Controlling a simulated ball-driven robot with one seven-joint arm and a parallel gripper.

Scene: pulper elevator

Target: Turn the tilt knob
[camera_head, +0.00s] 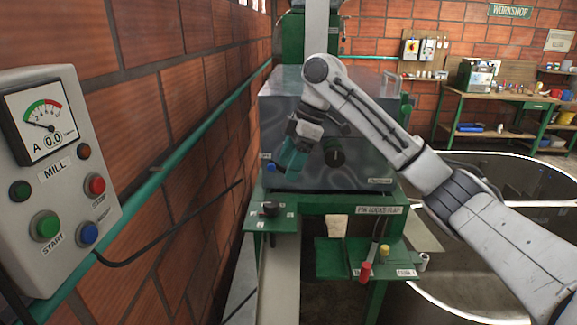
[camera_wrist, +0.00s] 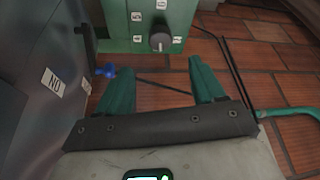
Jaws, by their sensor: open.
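A black knob (camera_head: 270,208) with small white labels around it sits on the green panel at the machine's front left. In the wrist view this knob (camera_wrist: 160,42) is round and dark, with a pale pointer mark, just beyond my fingertips. A second black knob (camera_head: 334,157) is on the grey machine's front face. I cannot read which one is named tilt. My gripper (camera_head: 284,170) has teal fingers and is in front of the machine's face, above the labelled knob. In the wrist view my gripper (camera_wrist: 160,66) is open, with nothing between its fingers.
A blue knob (camera_head: 271,168) is close to my fingertips. Below are a pin-lock shelf (camera_head: 332,257) and a red-handled lever (camera_head: 365,272). A mill control box (camera_head: 60,170) is on the brick wall at left. A green workbench (camera_head: 500,100) stands far right.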

